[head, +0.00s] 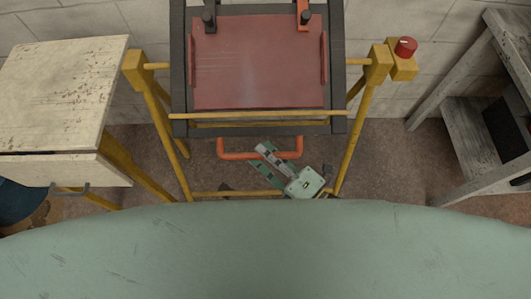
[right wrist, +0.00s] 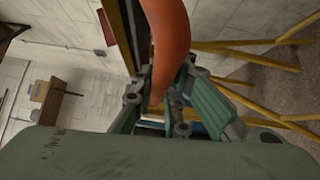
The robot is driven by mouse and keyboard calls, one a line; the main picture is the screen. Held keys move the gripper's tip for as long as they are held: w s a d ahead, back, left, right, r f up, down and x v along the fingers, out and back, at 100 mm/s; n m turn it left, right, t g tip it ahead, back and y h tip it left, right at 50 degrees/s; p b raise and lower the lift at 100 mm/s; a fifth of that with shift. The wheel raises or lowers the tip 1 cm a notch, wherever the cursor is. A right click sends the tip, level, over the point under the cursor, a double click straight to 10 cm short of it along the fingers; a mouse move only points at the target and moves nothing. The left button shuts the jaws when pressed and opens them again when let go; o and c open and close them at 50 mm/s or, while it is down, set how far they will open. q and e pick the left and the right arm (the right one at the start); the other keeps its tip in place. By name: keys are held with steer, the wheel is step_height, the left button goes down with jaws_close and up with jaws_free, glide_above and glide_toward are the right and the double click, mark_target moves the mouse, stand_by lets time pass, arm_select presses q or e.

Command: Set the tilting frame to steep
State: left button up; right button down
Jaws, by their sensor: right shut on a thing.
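The tilting frame (head: 259,60) has a dark border around a reddish panel and hangs in a yellow stand (head: 352,150). An orange U-shaped handle (head: 234,155) sticks out below its lower edge. My right gripper (head: 268,158) is at the lower bar of this handle, around its middle. In the right wrist view the orange handle (right wrist: 172,45) runs down between the fingers of my right gripper (right wrist: 168,92), which are shut on it. The fingers hide part of the handle. My left gripper is in neither view.
A worn table (head: 60,85) with a drawer stands at the left. A red knob (head: 405,47) sits on a yellow box at the stand's right post. A grey wooden shelf (head: 475,140) stands at the right. Bare floor shows between stand and shelf.

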steer(key=shift+d+f, duration=0.1)
steer(key=shift+f, duration=0.15)
steer(key=c, duration=1.7)
jaws_free()
steer(key=shift+w, duration=0.2)
steer(key=shift+s+r, duration=0.1)
steer(key=v, duration=1.2)
